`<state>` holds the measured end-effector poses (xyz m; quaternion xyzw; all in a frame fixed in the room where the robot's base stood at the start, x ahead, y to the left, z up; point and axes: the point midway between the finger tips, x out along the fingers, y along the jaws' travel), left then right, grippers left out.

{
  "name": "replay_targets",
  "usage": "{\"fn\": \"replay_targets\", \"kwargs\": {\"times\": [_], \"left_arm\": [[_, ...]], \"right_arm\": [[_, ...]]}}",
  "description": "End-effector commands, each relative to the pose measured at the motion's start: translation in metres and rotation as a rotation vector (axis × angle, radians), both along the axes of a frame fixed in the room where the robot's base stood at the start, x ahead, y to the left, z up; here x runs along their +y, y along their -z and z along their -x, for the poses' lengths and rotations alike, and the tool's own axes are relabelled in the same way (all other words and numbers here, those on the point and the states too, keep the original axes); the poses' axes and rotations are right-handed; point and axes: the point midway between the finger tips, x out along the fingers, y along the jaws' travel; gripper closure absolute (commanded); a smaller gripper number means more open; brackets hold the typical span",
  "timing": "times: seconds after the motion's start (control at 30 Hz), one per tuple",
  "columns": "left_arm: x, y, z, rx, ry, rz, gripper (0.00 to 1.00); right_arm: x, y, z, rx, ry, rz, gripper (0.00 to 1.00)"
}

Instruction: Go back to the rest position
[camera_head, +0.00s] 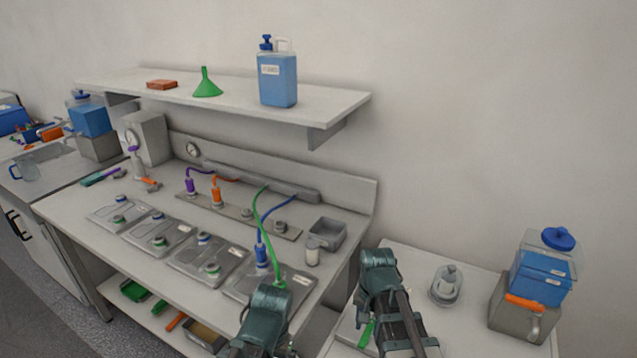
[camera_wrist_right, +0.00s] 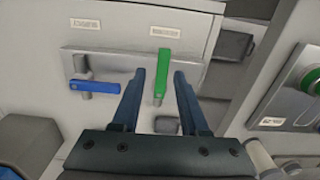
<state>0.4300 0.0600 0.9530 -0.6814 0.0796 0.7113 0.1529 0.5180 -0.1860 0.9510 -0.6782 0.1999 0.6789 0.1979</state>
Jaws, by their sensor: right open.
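My right gripper (camera_wrist_right: 159,75) is open in the wrist view, its two dark fingers spread on either side of a green handle (camera_wrist_right: 162,75). The fingers do not appear to close on it. In the head view my right gripper (camera_head: 380,268) is at the lower right, over the right-hand bench, with its fingertips hidden. My left gripper (camera_head: 266,302) is at the lower middle, near the front of the main bench, by the lower end of a green cable (camera_head: 256,208). Its fingers are hidden, so I cannot tell whether it holds anything.
A blue lever (camera_wrist_right: 95,87) sits left of the green handle. Several metal plates (camera_head: 158,236) lie on the bench (camera_head: 70,207). A shelf (camera_head: 335,103) holds a blue jug (camera_head: 278,82) and green funnel (camera_head: 207,87). A blue container (camera_head: 541,279) stands far right.

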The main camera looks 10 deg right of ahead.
Motion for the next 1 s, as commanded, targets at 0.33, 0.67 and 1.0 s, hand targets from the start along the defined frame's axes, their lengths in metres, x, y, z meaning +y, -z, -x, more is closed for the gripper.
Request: {"fn": "replay_targets", "kwargs": {"times": [0.33, 0.67, 1.0], "left_arm": [[0.0, 0.0, 0.0, 0.0, 0.0, 0.0, 0.0], [0.0, 0.0, 0.0, 0.0, 0.0, 0.0, 0.0], [0.0, 0.0, 0.0, 0.0, 0.0, 0.0, 0.0]], "right_arm": [[0.098, -0.001, 0.064, 0.049, -0.652, 0.064, 0.56], [0.126, -0.001, 0.088, 0.072, -0.906, 0.088, 0.56], [0.125, -0.001, 0.087, 0.071, -0.901, 0.087, 0.56]]}}
